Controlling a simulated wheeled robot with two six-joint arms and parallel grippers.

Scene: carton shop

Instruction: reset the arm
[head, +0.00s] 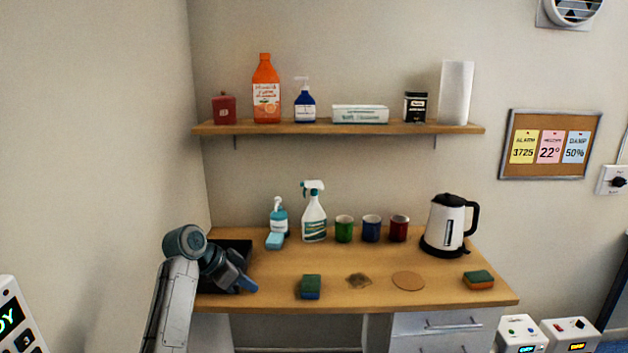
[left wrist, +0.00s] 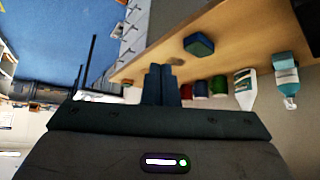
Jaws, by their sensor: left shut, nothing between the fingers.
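My left gripper (head: 243,282) is at the left end of the wooden counter (head: 440,293) in the head view, over the front of a black tray (head: 238,249). Its fingers are shut with nothing between them. In the left wrist view the closed fingers (left wrist: 162,84) show in the middle, and the counter appears tilted behind them. My left arm comes up from the bottom left. My right gripper is not in either view.
A green and blue sponge (head: 310,287) lies right of my gripper. A brown stain (head: 358,280), a round cork mat (head: 408,281) and another sponge (head: 478,280) lie farther right. Bottles, mugs and a kettle (head: 448,226) stand behind. A shelf (head: 340,128) hangs above.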

